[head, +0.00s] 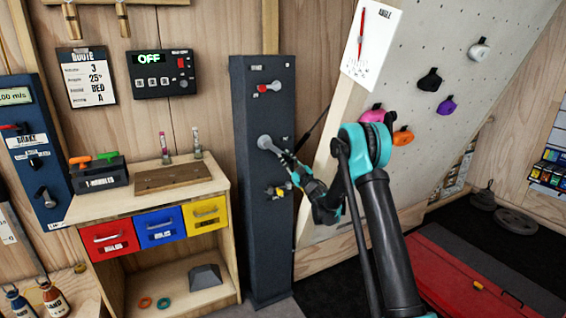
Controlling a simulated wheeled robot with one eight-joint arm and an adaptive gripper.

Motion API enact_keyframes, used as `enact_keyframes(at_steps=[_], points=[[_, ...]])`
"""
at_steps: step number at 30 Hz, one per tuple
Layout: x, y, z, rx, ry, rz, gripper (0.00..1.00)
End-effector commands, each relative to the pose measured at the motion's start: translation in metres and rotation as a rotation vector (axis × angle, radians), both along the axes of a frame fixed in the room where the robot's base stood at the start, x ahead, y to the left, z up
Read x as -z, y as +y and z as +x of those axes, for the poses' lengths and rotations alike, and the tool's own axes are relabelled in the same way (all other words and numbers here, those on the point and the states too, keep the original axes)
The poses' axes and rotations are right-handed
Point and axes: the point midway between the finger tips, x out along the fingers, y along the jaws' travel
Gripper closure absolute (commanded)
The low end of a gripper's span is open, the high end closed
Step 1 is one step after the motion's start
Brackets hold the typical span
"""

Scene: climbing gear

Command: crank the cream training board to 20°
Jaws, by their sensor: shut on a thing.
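The cream training board (412,75) leans at the right with several coloured holds on it. An angle card (372,45) with a red pointer is fixed at its upper left edge; its scale is too small to read. A dark blue column (262,225) stands left of the board. A grey crank (265,142) sits on its front, its arm reaching down and right. My gripper (288,162) is shut on the crank's handle end, coming from the right. The handle itself is mostly hidden by the fingers.
The column also carries a red-knobbed switch (270,87) above the crank and a yellow knob (275,191) below it. A wooden cabinet (158,203) with coloured drawers stands left. A red mat (465,278) lies lower right. A wall panel (163,73) reads OFF.

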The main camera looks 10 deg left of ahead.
Motion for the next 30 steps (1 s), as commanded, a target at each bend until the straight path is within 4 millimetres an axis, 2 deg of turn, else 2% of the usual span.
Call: enact_keyframes(at_steps=[4, 12, 28, 29, 30], points=[[-0.008, -0.008, 0.005, 0.005, -0.049, -0.073, 1.00], [-0.016, -0.011, 0.007, 0.004, -0.046, -0.069, 1.00], [-0.018, -0.012, 0.007, 0.003, -0.045, -0.067, 1.00], [-0.018, -0.012, 0.007, 0.003, -0.045, -0.067, 0.73], [-0.018, -0.012, 0.007, 0.003, -0.045, -0.067, 0.68]])
